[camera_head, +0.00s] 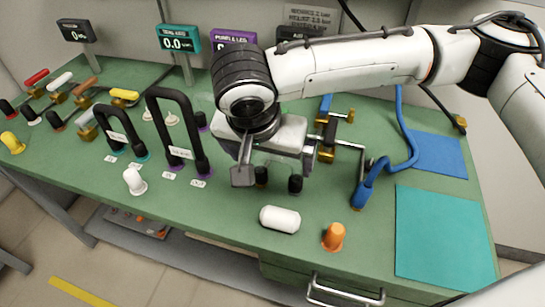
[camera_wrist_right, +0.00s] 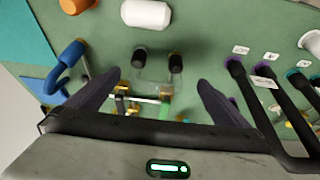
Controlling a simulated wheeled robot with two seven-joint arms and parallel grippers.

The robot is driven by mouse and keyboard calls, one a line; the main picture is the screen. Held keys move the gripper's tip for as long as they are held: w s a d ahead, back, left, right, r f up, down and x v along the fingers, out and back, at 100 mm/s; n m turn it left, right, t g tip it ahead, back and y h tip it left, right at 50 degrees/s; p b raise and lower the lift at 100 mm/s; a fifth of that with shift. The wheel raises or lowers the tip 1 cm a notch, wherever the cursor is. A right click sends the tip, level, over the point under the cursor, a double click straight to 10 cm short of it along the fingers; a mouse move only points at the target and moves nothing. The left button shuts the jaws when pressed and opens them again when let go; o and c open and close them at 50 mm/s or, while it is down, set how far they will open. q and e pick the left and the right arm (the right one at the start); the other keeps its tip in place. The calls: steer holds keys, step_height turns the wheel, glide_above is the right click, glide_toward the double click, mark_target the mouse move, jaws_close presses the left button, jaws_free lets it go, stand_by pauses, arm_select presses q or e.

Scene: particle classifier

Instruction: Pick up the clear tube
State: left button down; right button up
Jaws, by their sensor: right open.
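The clear tube (camera_head: 275,158) is a faint see-through arch with two black ends standing on the green bench, below my right gripper. It also shows in the right wrist view (camera_wrist_right: 157,73), between the fingers and faint against the bench, with its black ends toward the top. My right gripper (camera_head: 277,168) is open, pointing down over the tube. In the wrist view, its two dark fingers (camera_wrist_right: 160,80) stand wide on either side of the tube, with no visible contact. The gripper body hides the tube's upper part in the head view. My left gripper is not in view.
Black arched tubes (camera_head: 172,125) stand to the left. A white capsule (camera_head: 280,219) and an orange plug (camera_head: 333,237) lie in front. A blue hose (camera_head: 404,150) and brass fittings (camera_head: 328,153) are to the right. A teal mat (camera_head: 442,235) lies flat at the right.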

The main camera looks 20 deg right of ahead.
steer(key=x, duration=0.4)
steer(key=s+x, duration=0.1)
steer(key=x, duration=0.2)
steer(key=shift+w+d+f, duration=0.1)
steer(key=shift+d+f, duration=0.05)
steer(key=shift+w+f, duration=0.15)
steer(key=shift+f, duration=0.15)
steer(key=shift+d+f, duration=0.1)
steer(key=shift+f, duration=0.05)
steer(key=c, duration=1)
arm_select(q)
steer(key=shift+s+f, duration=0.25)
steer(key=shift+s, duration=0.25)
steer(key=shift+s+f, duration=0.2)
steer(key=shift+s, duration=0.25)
arm_select(e)
steer(key=shift+c, duration=0.4)
steer(key=shift+w, duration=0.1)
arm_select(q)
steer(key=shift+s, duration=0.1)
arm_select(e)
step_height(320, 180, up, 10)
steer(key=shift+r, duration=0.1)
